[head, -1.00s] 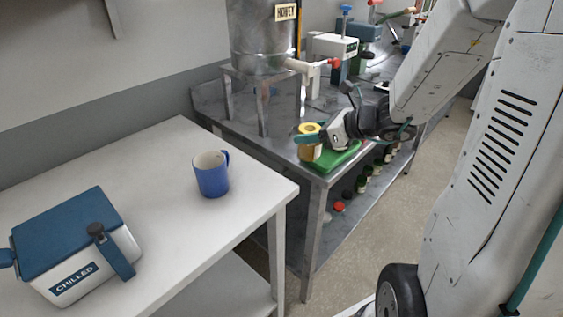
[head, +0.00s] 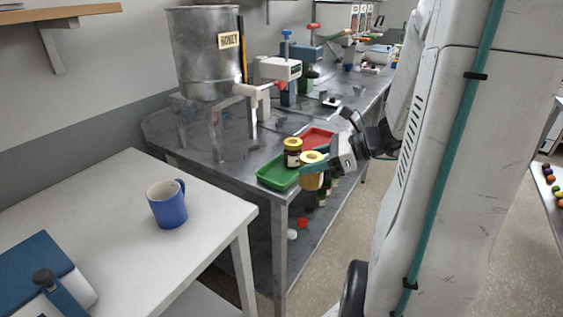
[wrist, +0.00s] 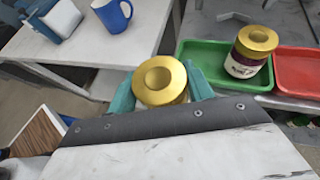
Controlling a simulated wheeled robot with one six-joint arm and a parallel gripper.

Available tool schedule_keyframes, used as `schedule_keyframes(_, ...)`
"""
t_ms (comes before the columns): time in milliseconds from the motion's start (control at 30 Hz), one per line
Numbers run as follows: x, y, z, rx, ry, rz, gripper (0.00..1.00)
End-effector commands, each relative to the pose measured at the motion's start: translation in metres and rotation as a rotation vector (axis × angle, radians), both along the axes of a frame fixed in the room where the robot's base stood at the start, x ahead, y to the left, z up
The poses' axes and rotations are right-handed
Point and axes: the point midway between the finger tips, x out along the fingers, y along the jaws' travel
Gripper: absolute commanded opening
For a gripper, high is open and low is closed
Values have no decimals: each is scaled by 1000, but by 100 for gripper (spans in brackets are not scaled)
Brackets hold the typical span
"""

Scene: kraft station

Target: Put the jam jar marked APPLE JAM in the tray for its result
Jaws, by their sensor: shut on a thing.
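My gripper (head: 314,167) is shut on a yellowish jar (head: 311,180) with a gold lid, seen from above in the wrist view (wrist: 160,80) between the teal fingers. Its label does not show, so I cannot read its name. I hold it upright by the near edge of the metal table. The green tray (head: 270,180) lies just left of the held jar; a dark jar (head: 292,158) with a gold lid and white label stands in it, also seen in the wrist view (wrist: 245,66). The red tray (head: 318,135) lies beyond, beside the green one.
A white table (head: 100,215) at left bears a blue mug (head: 168,207) and a chilled box (head: 35,270). Several jars sit on the shelf below the metal table.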

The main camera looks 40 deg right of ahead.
Motion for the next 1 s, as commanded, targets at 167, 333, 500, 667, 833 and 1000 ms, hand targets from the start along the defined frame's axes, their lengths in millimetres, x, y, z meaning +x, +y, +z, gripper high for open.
schedule_keyframes(167,50,5,-5,2,0,7,12)
schedule_keyframes(333,91,6,-8,0,-1,6,12)
schedule_keyframes(500,111,6,-10,1,-1,2,12)
schedule_keyframes(667,120,7,-11,1,-1,2,12)
schedule_keyframes(833,126,7,-31,5,4,-1,12)
schedule_keyframes(1000,127,7,-47,1,0,0,12)
